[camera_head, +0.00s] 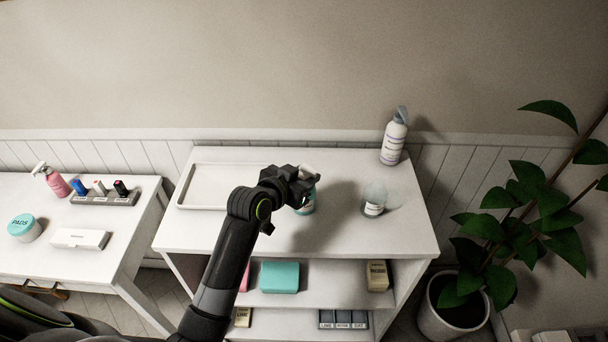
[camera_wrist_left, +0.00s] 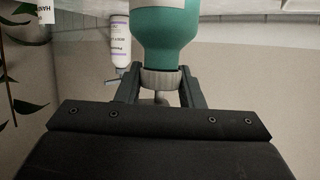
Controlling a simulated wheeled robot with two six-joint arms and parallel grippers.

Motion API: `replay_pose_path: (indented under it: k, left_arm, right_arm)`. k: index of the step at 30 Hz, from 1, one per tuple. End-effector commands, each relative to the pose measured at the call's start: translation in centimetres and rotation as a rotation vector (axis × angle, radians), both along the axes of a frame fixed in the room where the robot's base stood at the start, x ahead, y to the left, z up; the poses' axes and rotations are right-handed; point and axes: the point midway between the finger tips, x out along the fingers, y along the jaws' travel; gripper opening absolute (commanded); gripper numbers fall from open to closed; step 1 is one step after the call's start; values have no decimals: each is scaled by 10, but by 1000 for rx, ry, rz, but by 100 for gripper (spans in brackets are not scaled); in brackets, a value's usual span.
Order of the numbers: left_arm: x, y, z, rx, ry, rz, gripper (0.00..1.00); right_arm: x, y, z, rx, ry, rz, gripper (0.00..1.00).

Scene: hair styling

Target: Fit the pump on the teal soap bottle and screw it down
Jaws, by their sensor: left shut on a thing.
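The teal soap bottle (camera_head: 309,204) stands on the top of the white shelf unit, partly hidden behind my left gripper (camera_head: 300,188). In the left wrist view the teal bottle (camera_wrist_left: 167,38) appears upside down at the top. My left gripper (camera_wrist_left: 160,84) is shut on the ribbed pale collar of the pump (camera_wrist_left: 160,80). The collar meets the bottle's neck with no clear gap. I cannot tell how far it is screwed down. The white pump head (camera_head: 307,168) shows just behind the gripper in the head view. My right gripper is not in view.
A white tray (camera_head: 187,187) lies left of the gripper. The front right of the top is clear. A side table (camera_head: 60,262) is left, a potted plant (camera_head: 520,215) right.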

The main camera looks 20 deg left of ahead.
Motion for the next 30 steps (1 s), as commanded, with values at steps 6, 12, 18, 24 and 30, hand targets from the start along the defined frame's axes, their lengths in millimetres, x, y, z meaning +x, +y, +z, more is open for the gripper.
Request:
replay_pose_path:
  k: [6,12,18,24,30]
  left_arm:
    - [0,0,0,0,0,0,13]
    - [0,0,1,-1,1,0,13]
    - [-1,0,0,0,0,0,13]
    - [-1,0,0,0,0,0,13]
    - [-1,0,1,0,0,0,13]
  right_arm:
    - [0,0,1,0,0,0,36]
    - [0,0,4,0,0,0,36]
    - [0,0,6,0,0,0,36]
    - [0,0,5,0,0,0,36]
    - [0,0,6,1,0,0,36]
